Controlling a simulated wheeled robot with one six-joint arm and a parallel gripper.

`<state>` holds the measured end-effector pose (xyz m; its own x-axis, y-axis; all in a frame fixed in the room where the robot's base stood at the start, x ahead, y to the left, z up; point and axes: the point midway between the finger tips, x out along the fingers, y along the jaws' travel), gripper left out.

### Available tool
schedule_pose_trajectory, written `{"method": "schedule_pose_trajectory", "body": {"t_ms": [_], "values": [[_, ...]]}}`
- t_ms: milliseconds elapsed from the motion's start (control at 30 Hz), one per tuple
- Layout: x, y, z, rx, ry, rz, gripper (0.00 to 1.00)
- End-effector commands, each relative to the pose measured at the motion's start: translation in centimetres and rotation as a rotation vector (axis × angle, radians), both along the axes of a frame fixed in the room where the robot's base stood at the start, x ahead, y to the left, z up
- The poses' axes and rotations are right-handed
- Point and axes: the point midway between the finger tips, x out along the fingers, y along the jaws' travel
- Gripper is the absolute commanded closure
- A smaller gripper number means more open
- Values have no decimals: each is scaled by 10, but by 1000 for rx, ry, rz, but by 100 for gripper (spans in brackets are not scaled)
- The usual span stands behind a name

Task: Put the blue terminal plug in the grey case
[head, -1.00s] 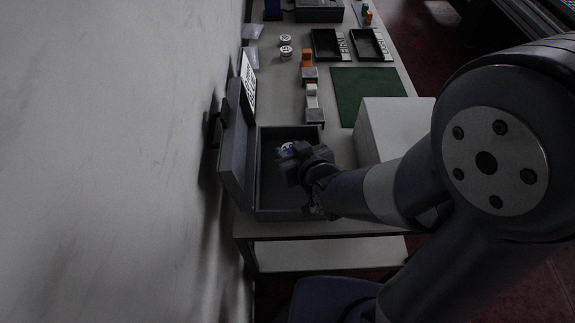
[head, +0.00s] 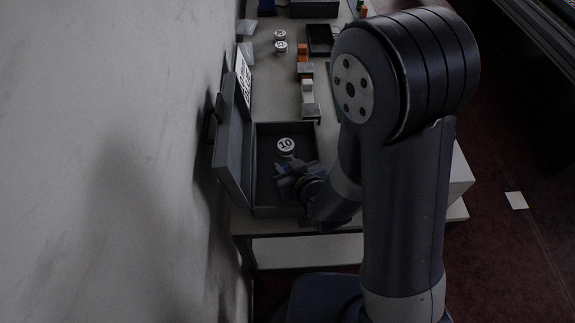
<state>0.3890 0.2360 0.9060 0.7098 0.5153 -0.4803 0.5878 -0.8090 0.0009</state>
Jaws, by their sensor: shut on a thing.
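The grey case (head: 261,195) stands open at the near end of the table, with its lid (head: 233,150) tilted up on the left, towards the wall. My gripper (head: 285,170) is over the case's interior and shut on a small blue thing, the blue terminal plug (head: 282,167). Most of the plug is hidden by the jaws. I cannot tell whether the plug touches the case floor. A white round piece marked 10 (head: 286,146) shows in the case just beyond my gripper.
Beyond the case are orange (head: 303,52) and white (head: 307,86) pieces on grey blocks, and two white round pieces (head: 280,46). A dark tray (head: 319,40) lies further back. The wall is close on the left. My arm hides the table's right side.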

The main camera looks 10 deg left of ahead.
Motion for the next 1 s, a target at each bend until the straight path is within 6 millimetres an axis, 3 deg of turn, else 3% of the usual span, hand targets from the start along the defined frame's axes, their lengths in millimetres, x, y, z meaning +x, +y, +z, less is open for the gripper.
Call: {"method": "schedule_pose_trajectory", "body": {"t_ms": [300,333,567,1000], "values": [[0,0,-4,1,-2,0,92],[0,0,-3,1,-1,0,68],[0,0,-3,1,-1,0,49],[0,0,3,-1,1,0,48]]}}
